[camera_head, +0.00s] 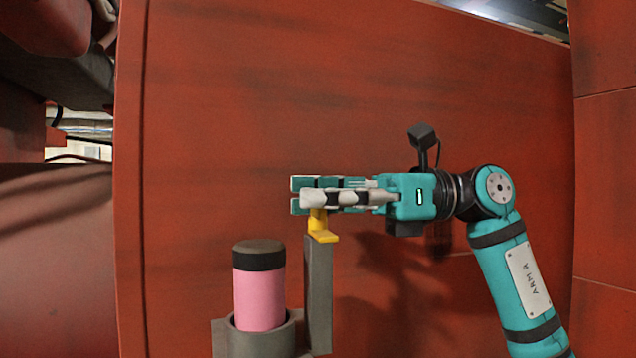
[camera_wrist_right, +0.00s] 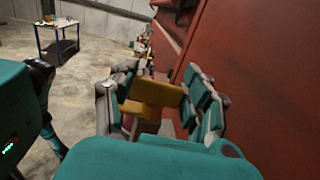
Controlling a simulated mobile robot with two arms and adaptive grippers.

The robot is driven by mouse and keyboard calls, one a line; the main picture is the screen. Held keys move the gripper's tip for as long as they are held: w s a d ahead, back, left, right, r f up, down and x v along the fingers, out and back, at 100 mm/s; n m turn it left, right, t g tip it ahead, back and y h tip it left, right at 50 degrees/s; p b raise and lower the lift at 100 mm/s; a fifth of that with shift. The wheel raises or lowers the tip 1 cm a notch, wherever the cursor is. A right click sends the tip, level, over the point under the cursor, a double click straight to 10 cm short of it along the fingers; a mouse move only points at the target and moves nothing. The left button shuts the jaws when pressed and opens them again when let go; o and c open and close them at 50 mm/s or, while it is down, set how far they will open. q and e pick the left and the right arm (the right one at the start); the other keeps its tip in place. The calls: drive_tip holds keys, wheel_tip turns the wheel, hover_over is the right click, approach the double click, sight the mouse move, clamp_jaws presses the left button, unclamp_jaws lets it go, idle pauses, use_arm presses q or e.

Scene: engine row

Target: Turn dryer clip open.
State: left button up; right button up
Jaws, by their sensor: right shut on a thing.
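The yellow dryer clip (camera_head: 321,230) is at the top of an upright grey bracket (camera_head: 319,290). A pink canister with a dark cap (camera_head: 258,292) stands upright in a grey holder (camera_head: 232,338) beside the bracket. My right gripper (camera_head: 303,196) comes in from the right and is shut on the clip's upper part, with the clip's lower tab showing below the fingers. In the right wrist view, the yellow clip (camera_wrist_right: 152,98) lies between the teal fingers of my right gripper (camera_wrist_right: 158,88). My left gripper is not in view.
A red panel (camera_head: 240,120) stands behind the clip and canister, with its edge at the left. More red wall (camera_head: 605,180) is at the right. The right wrist view shows a distant table (camera_wrist_right: 57,28) on a concrete floor. The area above my right gripper is clear.

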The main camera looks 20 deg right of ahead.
drive_tip(key=shift+r+n+g+p, duration=0.15)
drive_tip(key=shift+n+g+p, duration=0.25)
drive_tip(key=shift+n+g, duration=0.5)
drive_tip(key=shift+g, duration=0.5)
drive_tip(key=o, duration=1.2)
drive_tip(key=d, duration=1.2)
drive_tip(key=shift+w, duration=0.35)
